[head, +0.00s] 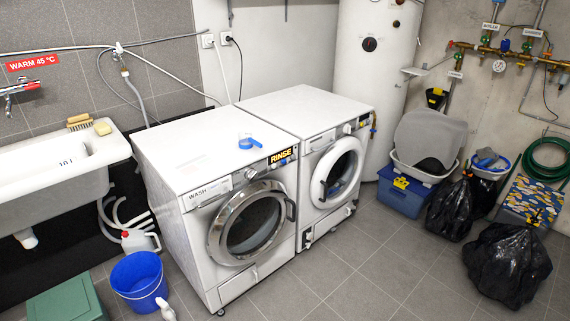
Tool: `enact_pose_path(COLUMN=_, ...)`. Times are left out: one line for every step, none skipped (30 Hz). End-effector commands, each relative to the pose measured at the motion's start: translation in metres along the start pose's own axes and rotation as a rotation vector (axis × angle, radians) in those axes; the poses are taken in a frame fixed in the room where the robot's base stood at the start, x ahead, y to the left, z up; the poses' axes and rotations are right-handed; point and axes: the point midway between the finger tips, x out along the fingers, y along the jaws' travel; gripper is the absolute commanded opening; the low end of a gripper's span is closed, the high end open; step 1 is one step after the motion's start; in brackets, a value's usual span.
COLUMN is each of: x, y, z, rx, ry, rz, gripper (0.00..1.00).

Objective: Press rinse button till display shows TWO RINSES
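The washing machine (215,200), labelled WASH, stands in the middle of the head view with its round door shut. Its display (281,156), at the right end of the front panel, shows yellow letters on black that read RINSE. A round dial (251,173) sits on the panel left of the display. Small controls are on the panel, but I cannot make out which one is the rinse button. My gripper is not in this view.
A second white machine (335,170) stands close on the right. A blue object (248,143) lies on the washer's top. Tiled floor (375,280) ahead is clear.

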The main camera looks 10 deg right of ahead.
Motion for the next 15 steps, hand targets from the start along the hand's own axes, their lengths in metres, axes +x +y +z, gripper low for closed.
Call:
enact_pose_path(x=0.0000, y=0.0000, z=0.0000, rx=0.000, ry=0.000, rz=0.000, gripper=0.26)
enact_pose_path(x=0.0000, y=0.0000, z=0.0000, rx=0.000, ry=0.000, rz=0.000, gripper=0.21)
enact_pose_path(x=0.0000, y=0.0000, z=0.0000, rx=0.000, ry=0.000, rz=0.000, gripper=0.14)
enact_pose_path(x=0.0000, y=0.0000, z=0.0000, rx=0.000, ry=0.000, rz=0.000, gripper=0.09)
enact_pose_path(x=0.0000, y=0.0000, z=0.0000, rx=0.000, ry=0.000, rz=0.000, gripper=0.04)
enact_pose_path(x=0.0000, y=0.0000, z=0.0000, rx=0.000, ry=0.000, rz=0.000, gripper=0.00)
enact_pose_path(x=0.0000, y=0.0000, z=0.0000, rx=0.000, ry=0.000, rz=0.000, gripper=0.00)
enact_pose_path(x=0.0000, y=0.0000, z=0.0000, rx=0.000, ry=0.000, rz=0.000, gripper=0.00)
enact_pose_path(x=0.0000, y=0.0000, z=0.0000, rx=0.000, ry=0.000, rz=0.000, gripper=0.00)
enact_pose_path(x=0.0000, y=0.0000, z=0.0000, rx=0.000, ry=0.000, rz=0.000, gripper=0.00)
enact_pose_path(x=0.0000, y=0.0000, z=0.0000, rx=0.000, ry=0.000, rz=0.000, gripper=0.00)
enact_pose_path(x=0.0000, y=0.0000, z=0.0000, rx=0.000, ry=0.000, rz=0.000, gripper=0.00)
enact_pose_path(x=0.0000, y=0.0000, z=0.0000, rx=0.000, ry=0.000, rz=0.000, gripper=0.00)
enact_pose_path(x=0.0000, y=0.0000, z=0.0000, rx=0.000, ry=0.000, rz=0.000, gripper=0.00)
enact_pose_path(x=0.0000, y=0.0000, z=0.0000, rx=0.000, ry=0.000, rz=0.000, gripper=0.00)
